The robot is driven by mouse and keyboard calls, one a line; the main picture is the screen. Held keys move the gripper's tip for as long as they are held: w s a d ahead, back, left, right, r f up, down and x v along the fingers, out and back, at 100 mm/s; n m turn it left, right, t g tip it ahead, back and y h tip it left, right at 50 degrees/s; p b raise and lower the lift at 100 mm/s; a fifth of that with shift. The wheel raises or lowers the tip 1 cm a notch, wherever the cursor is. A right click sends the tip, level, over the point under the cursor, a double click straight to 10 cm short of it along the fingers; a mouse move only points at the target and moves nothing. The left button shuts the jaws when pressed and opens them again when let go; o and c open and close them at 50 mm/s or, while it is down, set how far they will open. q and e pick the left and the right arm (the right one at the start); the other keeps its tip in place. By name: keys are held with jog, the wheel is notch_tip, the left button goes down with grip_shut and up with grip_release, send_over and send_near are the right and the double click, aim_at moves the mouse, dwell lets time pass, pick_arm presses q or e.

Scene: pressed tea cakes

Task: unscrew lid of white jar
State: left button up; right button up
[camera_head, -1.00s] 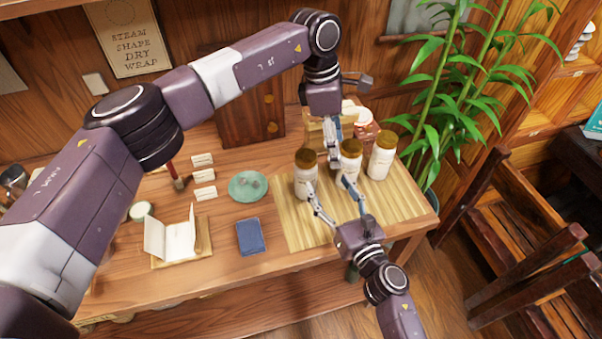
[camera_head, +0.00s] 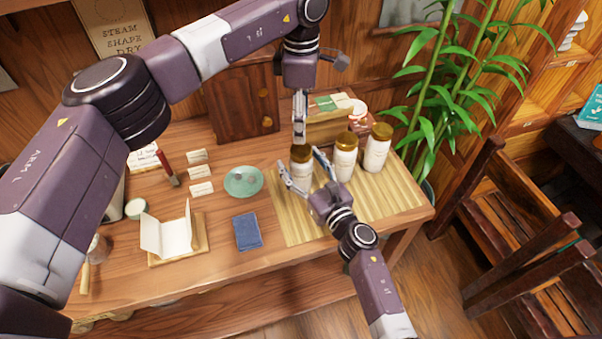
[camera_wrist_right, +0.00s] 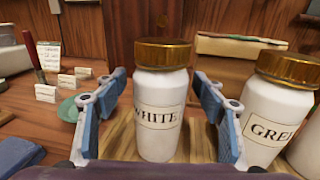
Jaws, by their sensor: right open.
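The white jar (camera_head: 301,172), labelled WHITE in the right wrist view (camera_wrist_right: 158,115), stands upright on the bamboo mat (camera_head: 290,222), leftmost of three jars. Its gold-brown lid (camera_wrist_right: 163,53) is on. My right gripper (camera_head: 299,160) is open, with one finger on each side of the jar's body; in the wrist view both fingers look apart from it. My left gripper (camera_head: 299,128) points down from above, just over or behind the lid (camera_head: 301,152). Its fingers are seen nearly edge-on, so their opening is unclear.
A jar labelled GREEN (camera_wrist_right: 262,125) stands close right of the white jar, near my right finger. A third jar (camera_head: 377,153) is farther right. A wooden cabinet (camera_head: 240,108) stands behind. A green plate (camera_head: 243,182) and blue booklet (camera_head: 248,231) lie to the left.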

aim_at(301, 149)
grip_shut()
pick_arm(q)
jog(key=m, duration=0.9)
jog(key=shift+m, duration=0.4)
jog(key=m, duration=0.4)
jog(key=shift+m, duration=0.3)
jog(key=m, duration=0.3)
jog(key=shift+f+m, duration=0.4)
jog(key=shift+f, duration=3.6)
